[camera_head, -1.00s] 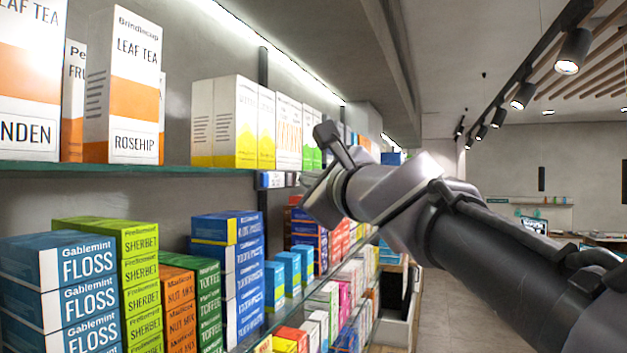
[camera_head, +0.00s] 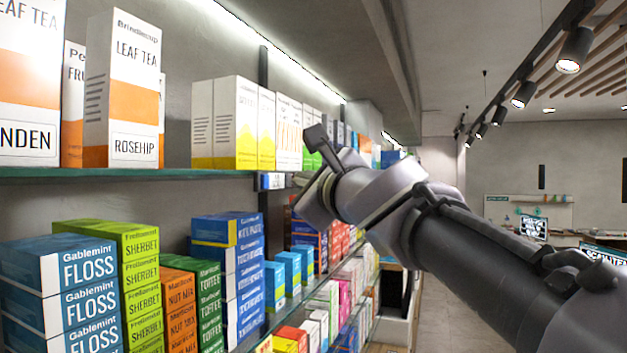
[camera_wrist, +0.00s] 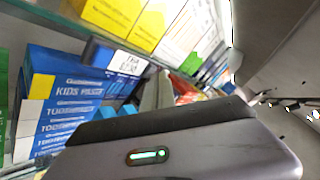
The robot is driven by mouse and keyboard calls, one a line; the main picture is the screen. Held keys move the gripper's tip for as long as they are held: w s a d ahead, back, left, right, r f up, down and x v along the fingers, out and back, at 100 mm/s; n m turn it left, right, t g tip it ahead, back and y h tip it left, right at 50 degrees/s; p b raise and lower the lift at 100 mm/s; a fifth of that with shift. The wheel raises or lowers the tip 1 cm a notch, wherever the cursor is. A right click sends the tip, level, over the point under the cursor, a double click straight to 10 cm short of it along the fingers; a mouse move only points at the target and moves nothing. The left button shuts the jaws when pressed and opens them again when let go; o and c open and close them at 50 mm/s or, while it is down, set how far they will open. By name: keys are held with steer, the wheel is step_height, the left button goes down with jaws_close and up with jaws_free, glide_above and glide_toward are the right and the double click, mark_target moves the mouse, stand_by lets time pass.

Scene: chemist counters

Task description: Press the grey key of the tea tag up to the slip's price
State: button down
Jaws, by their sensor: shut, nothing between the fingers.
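The tea tag (camera_head: 272,181) is a small label on the front edge of the green glass shelf, below the yellow-and-white boxes. In the wrist view the tag (camera_wrist: 119,61) reads "TEA" with a price under it that is too blurred to read surely. A dark part is at its left end; I cannot make out the grey key. My gripper (camera_head: 301,181) is shut and empty, just right of the tag; I cannot tell whether it touches. In the wrist view my gripper (camera_wrist: 158,92) points up toward the shelf edge, right of the tag. I cannot identify the slip.
Leaf tea boxes (camera_head: 122,95) stand on the upper shelf (camera_head: 120,172). Stacks of floss (camera_head: 90,268), sherbet, toffee and blue boxes fill the shelf below, close under the tag. The aisle (camera_head: 455,300) at right is clear.

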steer(key=shift+w+a, duration=0.1)
steer(key=shift+a, duration=0.1)
stand_by(0.3)
steer(key=shift+d, duration=0.1)
steer(key=shift+s+d+b, duration=0.3)
steer(key=shift+d+b, duration=0.05)
steer(key=shift+d, duration=0.3)
steer(key=shift+s+d+b, duration=0.3)
steer(key=shift+d+b, duration=0.1)
steer(key=shift+d, duration=0.4)
steer(key=shift+s+d+b, duration=0.25)
steer(key=shift+d+b, duration=0.15)
steer(key=shift+d, duration=0.4)
steer(key=shift+s+d+b, duration=0.3)
steer(key=shift+d+b, duration=0.1)
steer(key=shift+d, duration=0.4)
